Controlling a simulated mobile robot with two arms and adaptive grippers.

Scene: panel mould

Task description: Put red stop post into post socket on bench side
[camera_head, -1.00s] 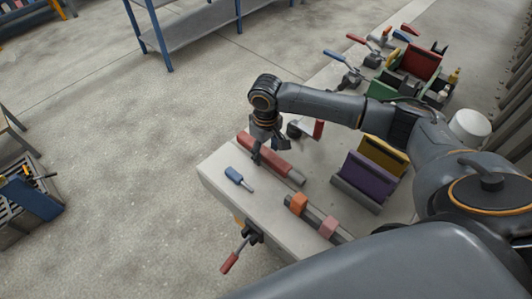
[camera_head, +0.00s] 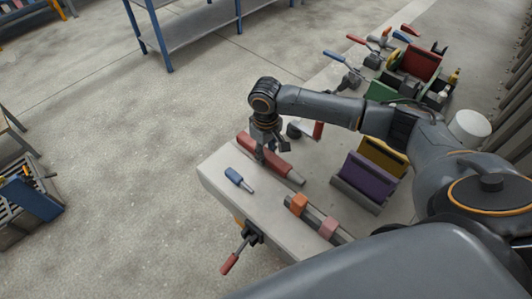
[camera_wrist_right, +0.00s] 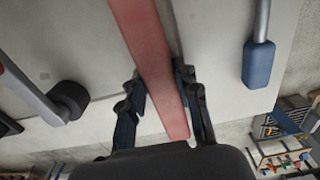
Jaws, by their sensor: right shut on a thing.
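The red stop post (camera_head: 281,163) is a long red bar with a grey end, lying on the bench near its left end. My right gripper (camera_head: 271,153) is at its far part, with a finger on each side. In the right wrist view the red post (camera_wrist_right: 150,50) runs between the fingers of my right gripper (camera_wrist_right: 160,88), which is shut on it. The post looks to be still at the bench top. I cannot clearly make out the post socket on the bench side. My left gripper is not in view.
A blue-handled tool (camera_head: 236,178) lies close beside the post. A bar with orange and pink blocks (camera_head: 299,203) lies nearer. A red-handled clamp (camera_head: 231,262) hangs at the bench edge. Purple (camera_head: 368,178) and yellow panels stand to the right.

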